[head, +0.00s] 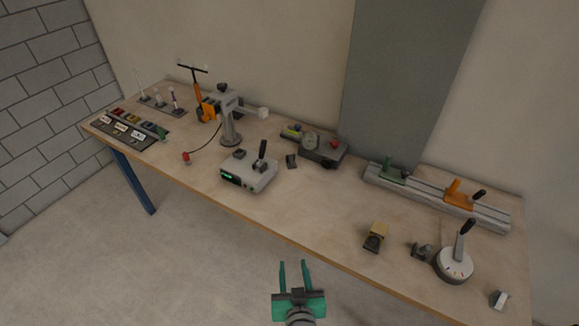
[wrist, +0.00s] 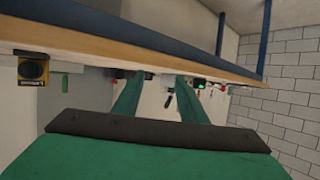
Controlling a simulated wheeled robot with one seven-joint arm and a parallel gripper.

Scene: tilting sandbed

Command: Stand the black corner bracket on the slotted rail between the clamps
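The grey slotted rail (head: 432,200) lies along the back right of the bench. A green clamp (head: 394,172) sits toward its left end and an orange clamp (head: 459,193) toward its right, with bare rail between them. A small dark angular piece (head: 421,250) stands in front of the rail, left of the round dial. Another small dark piece (head: 292,161) lies near mid-bench. I cannot tell for sure which is the black corner bracket. My gripper (head: 294,268) is open and empty, off the bench's front edge; its green fingers also show apart in the wrist view (wrist: 158,82).
A yellow and black block (head: 374,237) and a round dial with a lever (head: 455,264) stand on the right front. A grey control box (head: 248,172) and a grey stand (head: 231,125) occupy the left. Bare bench top (head: 325,205) lies at front centre.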

